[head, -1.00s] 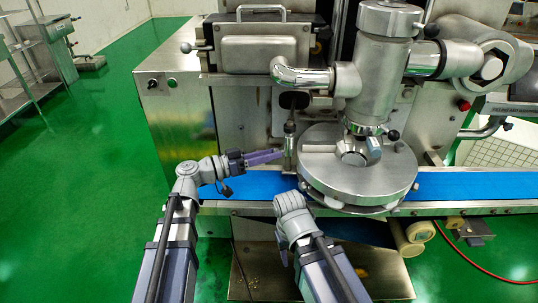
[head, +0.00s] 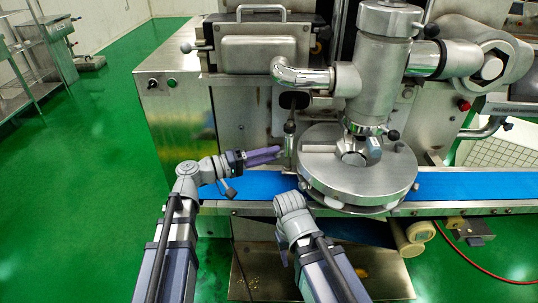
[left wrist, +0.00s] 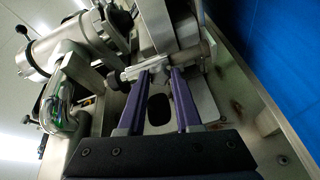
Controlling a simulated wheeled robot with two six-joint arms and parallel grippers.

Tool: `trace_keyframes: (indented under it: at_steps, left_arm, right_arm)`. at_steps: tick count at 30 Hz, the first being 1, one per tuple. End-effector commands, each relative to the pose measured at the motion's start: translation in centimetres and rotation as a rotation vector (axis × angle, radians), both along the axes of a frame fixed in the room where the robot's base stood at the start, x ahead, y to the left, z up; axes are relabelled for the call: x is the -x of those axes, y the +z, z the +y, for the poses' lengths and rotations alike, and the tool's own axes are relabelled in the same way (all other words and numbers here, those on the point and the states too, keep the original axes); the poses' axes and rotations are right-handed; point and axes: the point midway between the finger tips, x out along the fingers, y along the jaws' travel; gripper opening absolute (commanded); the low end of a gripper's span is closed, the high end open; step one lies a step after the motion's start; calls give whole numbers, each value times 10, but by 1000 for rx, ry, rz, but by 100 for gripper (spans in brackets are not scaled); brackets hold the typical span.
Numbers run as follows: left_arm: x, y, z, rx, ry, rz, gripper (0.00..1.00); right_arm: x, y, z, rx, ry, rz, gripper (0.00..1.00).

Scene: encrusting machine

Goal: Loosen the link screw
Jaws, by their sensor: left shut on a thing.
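The link screw (head: 289,140) is a slim upright metal rod with a dark top, left of the round steel drum on the machine. My left gripper (head: 281,152) reaches it from the left with its purple fingertips. In the left wrist view, the two purple fingers (left wrist: 161,74) close on a silvery metal piece of the link screw (left wrist: 146,66) at their tips. The exact contact is too small to tell in the head view. My right arm's grey wrist shows at the bottom centre, in front of the belt; its fingers are hidden.
The round steel drum (head: 357,172) stands just right of the link screw. A blue conveyor belt (head: 450,184) runs beneath both. A bent chrome pipe (head: 300,74) overhangs from above. The green floor (head: 105,190) at the left is clear.

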Motion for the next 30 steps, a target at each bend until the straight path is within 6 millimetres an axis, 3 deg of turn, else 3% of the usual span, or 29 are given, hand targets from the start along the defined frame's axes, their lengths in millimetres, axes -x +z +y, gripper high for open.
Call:
trace_keyframes:
  at_steps: [30]
  left_arm:
    - [0,-1,0,375,1,888,0]
  right_arm:
    - [0,-1,0,0,0,0,50]
